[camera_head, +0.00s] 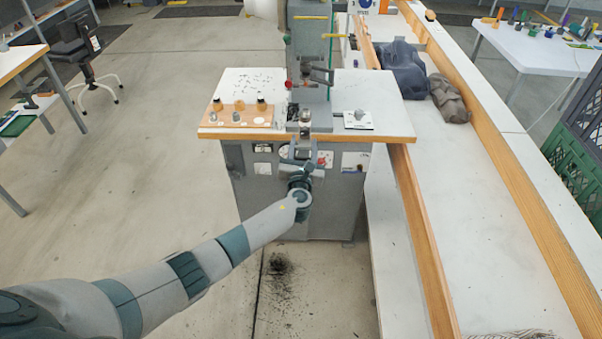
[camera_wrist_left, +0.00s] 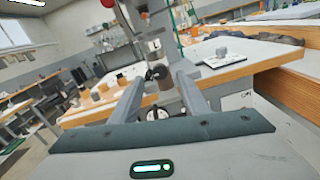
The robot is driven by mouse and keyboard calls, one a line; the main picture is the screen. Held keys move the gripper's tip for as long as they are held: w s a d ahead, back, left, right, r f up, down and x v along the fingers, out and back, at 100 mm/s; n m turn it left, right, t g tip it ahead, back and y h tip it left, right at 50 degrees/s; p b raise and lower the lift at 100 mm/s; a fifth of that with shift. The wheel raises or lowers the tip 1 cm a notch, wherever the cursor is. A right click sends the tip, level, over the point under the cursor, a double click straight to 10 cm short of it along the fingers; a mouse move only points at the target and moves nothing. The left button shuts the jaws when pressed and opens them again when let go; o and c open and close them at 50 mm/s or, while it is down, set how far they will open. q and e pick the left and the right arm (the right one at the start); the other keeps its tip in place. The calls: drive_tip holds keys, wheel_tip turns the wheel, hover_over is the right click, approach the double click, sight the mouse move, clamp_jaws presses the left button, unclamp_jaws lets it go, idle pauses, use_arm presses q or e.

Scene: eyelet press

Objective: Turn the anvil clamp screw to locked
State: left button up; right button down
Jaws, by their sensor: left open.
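The eyelet press (camera_head: 308,60) stands on a white-topped bench with a wooden edge. Its anvil post (camera_head: 305,116) is near the front edge. In the left wrist view, a small dark clamp screw (camera_wrist_left: 157,73) shows on the press between the finger tips. Whether it is locked I cannot tell. My left gripper (camera_head: 300,143) is in front of the bench's front edge, pointing at the anvil. In the left wrist view the gripper (camera_wrist_left: 159,82) is open, one finger on each side of the screw. I cannot tell whether a finger touches it. My right gripper is not in view.
A wooden tray (camera_head: 225,122) with several small parts lies left of the press. A white plate with a grey block (camera_head: 359,119) lies right of it. Dark bags (camera_head: 402,68) rest on the long wood-edged table at right. The floor left of the bench is clear.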

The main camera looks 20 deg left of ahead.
use_arm(q)
drive_tip(key=b+v, duration=0.1)
drive_tip(key=v, duration=1.1)
drive_tip(key=shift+s+b, duration=0.35)
drive_tip(key=shift+b, duration=0.05)
drive_tip(key=shift+w+d, duration=0.1)
drive_tip(key=shift+d, duration=0.05)
